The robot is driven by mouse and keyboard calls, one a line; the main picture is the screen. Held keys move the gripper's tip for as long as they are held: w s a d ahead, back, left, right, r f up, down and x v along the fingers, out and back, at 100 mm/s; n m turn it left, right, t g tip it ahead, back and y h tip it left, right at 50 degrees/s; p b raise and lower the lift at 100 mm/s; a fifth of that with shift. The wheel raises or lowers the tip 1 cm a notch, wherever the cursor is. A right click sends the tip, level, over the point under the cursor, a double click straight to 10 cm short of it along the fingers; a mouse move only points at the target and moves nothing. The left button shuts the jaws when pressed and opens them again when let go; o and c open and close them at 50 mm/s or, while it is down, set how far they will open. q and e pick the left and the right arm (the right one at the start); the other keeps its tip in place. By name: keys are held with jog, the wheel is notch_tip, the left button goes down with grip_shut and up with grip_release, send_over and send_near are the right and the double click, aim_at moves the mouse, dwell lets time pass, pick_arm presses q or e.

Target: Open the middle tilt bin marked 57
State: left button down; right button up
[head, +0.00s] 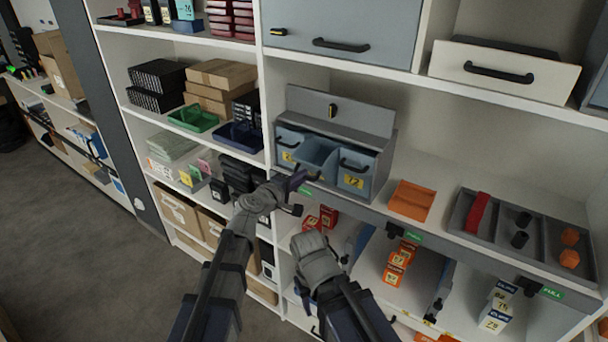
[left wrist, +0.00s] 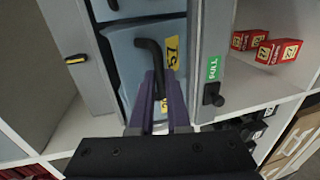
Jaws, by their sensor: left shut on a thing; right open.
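A grey bin unit (head: 338,112) on the shelf holds three light-blue tilt bins side by side. The middle bin (head: 319,153) is tilted outward, and I see into its open top. My left gripper (head: 299,181) is at its front, partly hiding its label. In the left wrist view, the purple fingers of this gripper (left wrist: 161,90) are shut on the black handle (left wrist: 150,47) of the bin with the yellow label 57 (left wrist: 173,53). The left bin (head: 289,142) and right bin (head: 357,170) stand closed. My right gripper (head: 316,262) is open, lower down, away from the bins.
An orange tray (head: 411,201) lies right of the unit, then a grey divided tray (head: 500,232). Green and dark blue trays (head: 193,118) sit on the shelf to the left. Red boxes (left wrist: 276,51) stand on the shelf below. Shelf edges run beneath the bins.

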pick_arm(q)
jog(key=f, duration=0.1)
jog(key=b, duration=0.1)
jog(key=s+f+b, duration=0.1)
jog(key=shift+s+a+f, duration=0.1)
jog(key=shift+a+f, duration=0.15)
jog(key=shift+f, duration=0.05)
pick_arm(e)
notch_tip(320, 180, down, 2)
jog(key=shift+f, duration=0.25)
pick_arm(q)
jog(key=c, duration=1.2)
grip_release()
jog(key=o, duration=0.3)
jog(key=shift+w+f, duration=0.2)
jog(key=shift+w, duration=0.05)
jog(key=shift+s+r, duration=0.1)
pick_arm(e)
jog(key=shift+w+d, duration=0.1)
pick_arm(q)
jog(key=shift+a, duration=0.1)
jog(key=p+v, duration=0.1)
jog(key=v, duration=0.6)
jog(key=shift+s+p, duration=0.25)
jog(key=shift+p, duration=0.15)
pick_arm(e)
jog(key=shift+r, duration=0.75)
